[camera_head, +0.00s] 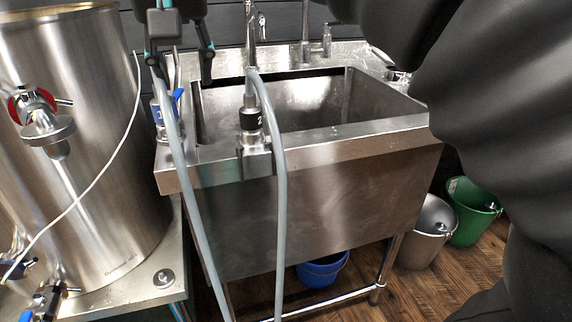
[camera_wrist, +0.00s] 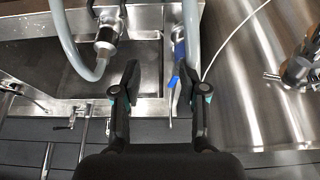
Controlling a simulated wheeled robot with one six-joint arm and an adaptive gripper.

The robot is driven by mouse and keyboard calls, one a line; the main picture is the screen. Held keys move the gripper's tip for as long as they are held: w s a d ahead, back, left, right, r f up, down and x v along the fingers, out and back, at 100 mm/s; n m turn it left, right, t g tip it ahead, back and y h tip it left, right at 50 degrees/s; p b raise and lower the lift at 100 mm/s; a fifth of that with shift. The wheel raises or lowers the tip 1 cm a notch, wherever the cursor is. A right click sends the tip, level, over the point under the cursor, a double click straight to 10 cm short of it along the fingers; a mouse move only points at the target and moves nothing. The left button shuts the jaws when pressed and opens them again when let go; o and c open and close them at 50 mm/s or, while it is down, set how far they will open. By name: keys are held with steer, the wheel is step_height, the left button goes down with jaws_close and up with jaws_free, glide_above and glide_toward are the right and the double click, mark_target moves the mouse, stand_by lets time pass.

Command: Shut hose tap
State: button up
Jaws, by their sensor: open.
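The hose tap (camera_head: 158,112) with a blue lever (camera_head: 178,95) stands at the sink's left rim, a grey hose running down from it. In the wrist view its blue lever (camera_wrist: 173,82) shows between my fingers, close beside the right one. My gripper (camera_head: 184,76) is open above the sink's left back corner; its fingers also show in the wrist view (camera_wrist: 158,76). Nothing is held. I cannot tell whether a finger touches the lever. A second hose fitting, black and marked 2 (camera_head: 250,119), sits at the front rim.
The steel sink (camera_head: 300,140) has a faucet (camera_head: 251,22) at its back. A large steel kettle (camera_head: 75,130) with a red-handled valve (camera_head: 35,105) stands close on the left; a thin white cable crosses it. Blue (camera_head: 322,270), grey (camera_head: 424,235) and green buckets (camera_head: 472,212) stand on the floor.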

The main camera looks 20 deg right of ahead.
steer(key=s+d+f, duration=0.2)
steer(key=d+f, duration=0.2)
steer(key=f, duration=0.4)
steer(key=s+d+f+b, duration=0.1)
steer(key=s+d+f, duration=0.1)
steer(key=d+f, duration=0.3)
steer(key=s+d+f+b, duration=0.1)
steer(key=s+d+f, duration=0.2)
steer(key=f, duration=0.8)
steer(key=shift+d+t, duration=0.3)
steer(key=shift+d, duration=0.9)
steer(key=shift+r, duration=0.1)
